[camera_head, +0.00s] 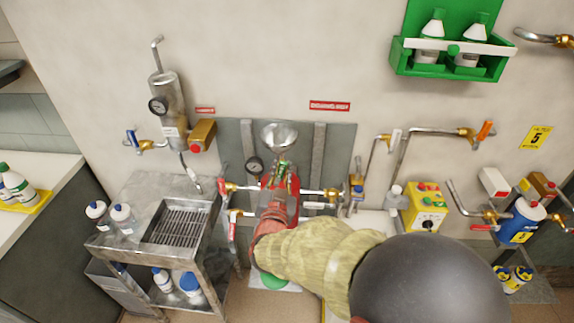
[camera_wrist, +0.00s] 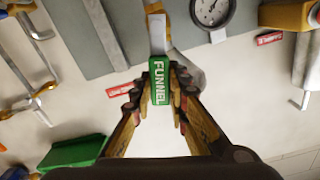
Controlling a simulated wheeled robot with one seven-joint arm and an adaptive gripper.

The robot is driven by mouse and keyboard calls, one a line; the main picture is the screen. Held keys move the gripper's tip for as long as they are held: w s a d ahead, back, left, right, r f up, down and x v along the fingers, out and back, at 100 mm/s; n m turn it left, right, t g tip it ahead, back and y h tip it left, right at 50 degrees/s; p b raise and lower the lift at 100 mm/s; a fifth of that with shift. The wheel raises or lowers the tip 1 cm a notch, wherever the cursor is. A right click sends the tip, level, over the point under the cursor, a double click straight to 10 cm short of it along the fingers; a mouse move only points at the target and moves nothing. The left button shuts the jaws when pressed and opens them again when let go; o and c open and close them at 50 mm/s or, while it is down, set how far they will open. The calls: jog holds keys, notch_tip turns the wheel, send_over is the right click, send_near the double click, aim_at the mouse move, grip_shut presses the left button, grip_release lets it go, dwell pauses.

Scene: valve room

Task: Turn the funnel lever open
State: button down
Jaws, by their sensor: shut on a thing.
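The funnel lever (camera_wrist: 159,82) has a green tag reading FUNNEL, seen close up in the wrist view, with a pale shank (camera_wrist: 156,32) above it. My gripper (camera_wrist: 161,98) is shut on this tag, one finger on each side. The metal funnel (camera_head: 280,136) sits above the red assembly in the head view; part of it shows behind my right finger in the wrist view. In the head view my arm covers much of the area below the funnel, and the lever's angle is hard to tell.
A round gauge (camera_head: 254,167) sits left of the funnel and pipes with valves flank it. A metal cart (camera_head: 128,195) stands at the left. A yellow control box (camera_head: 427,207) is at the right. A green bottle rack (camera_head: 450,72) hangs upper right.

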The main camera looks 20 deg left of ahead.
jog(key=shift+s+a+n+p, duration=0.25)
jog(key=shift+a+n+p, duration=0.6)
jog(key=shift+n, duration=0.55)
jog(key=c, duration=1.7)
grip_release()
jog(key=v, duration=1.2)
jog(key=shift+a, duration=0.1)
